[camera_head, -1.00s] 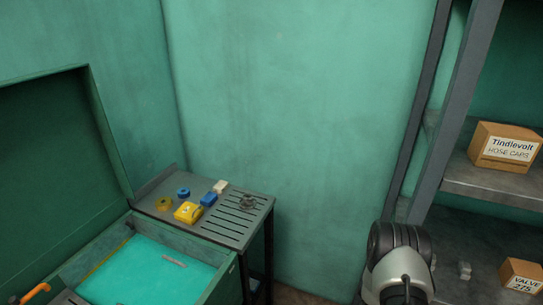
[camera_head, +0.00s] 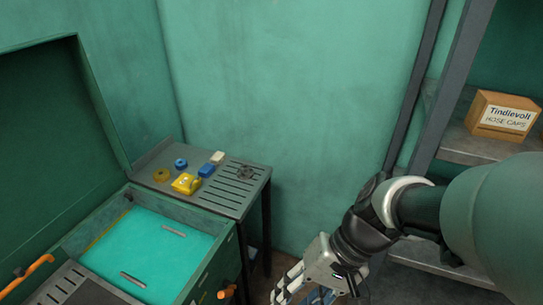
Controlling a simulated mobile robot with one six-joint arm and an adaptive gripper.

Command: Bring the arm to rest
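My arm comes in from the right edge in the head view, in front of the shelf. My gripper (camera_head: 294,288) is at its end, low in the picture and right of the metal stand. It points down and to the left, and its tips are at or below the bottom edge. Something blue shows beside the fingers; I cannot tell whether it is held or part of the gripper.
An open green chest (camera_head: 187,205) with a turquoise bottom stands at lower left. A slotted metal stand (camera_head: 222,205) bears a yellow block (camera_head: 186,184), blue pieces and rings. A shelf (camera_head: 463,142) at right holds a box marked Tindlevolt (camera_head: 503,116).

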